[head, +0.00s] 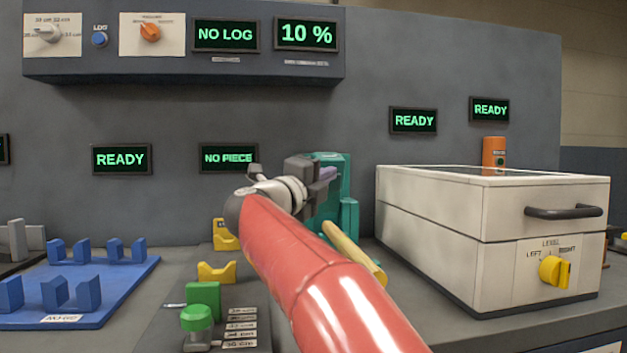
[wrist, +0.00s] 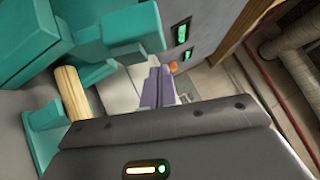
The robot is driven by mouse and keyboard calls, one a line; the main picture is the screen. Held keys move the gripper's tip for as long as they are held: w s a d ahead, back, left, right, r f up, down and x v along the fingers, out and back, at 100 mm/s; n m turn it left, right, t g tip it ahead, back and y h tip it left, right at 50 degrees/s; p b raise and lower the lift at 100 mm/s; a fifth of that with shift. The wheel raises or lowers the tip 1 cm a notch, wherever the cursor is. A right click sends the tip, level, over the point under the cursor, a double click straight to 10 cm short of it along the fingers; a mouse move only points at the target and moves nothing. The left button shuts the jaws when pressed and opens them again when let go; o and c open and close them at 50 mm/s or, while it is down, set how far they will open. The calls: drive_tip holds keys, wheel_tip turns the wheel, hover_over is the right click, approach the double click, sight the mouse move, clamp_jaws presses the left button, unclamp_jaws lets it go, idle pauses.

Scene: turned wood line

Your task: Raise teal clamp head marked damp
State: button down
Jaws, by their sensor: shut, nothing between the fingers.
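A teal clamp (head: 347,200) stands in the middle of the head view, partly hidden behind my arm and gripper. No "damp" marking is readable on it. In the wrist view its teal blocks (wrist: 105,22) fill the upper left, with a lower teal part (wrist: 42,128) at the left edge. A pale wooden rod (head: 352,250) runs out from beside the clamp; it also shows in the wrist view (wrist: 70,90) between the teal parts. My gripper (head: 327,174) is shut and empty, its purple fingers (wrist: 158,85) together, just right of the teal blocks in the wrist view.
A white box (head: 430,225) with a dark handle and yellow knob stands right of the clamp. Yellow V-supports (head: 217,272) and a green stop (head: 203,300) lie left of my arm. A blue rack (head: 100,285) is farther left. The grey panel (head: 290,120) rises behind, reading "NO PIECE".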

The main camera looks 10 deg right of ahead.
sight(327, 160)
drive_tip(key=shift+w+a+r+p, duration=0.1)
drive_tip(key=shift+w+r+p, duration=0.1)
drive_tip(key=shift+w, duration=0.5)
drive_tip(key=shift+w+r+p, duration=0.1)
drive_tip(key=shift+w+r, duration=0.05)
drive_tip(key=shift+w, duration=0.5)
drive_tip(key=shift+r, duration=0.1)
drive_tip(key=shift+w+r+p, duration=0.45)
drive_tip(key=shift+p, duration=0.45)
drive_tip(key=shift+a+r+p, duration=0.1)
drive_tip(key=shift+r+p, duration=0.15)
drive_tip(key=shift+p, duration=0.15)
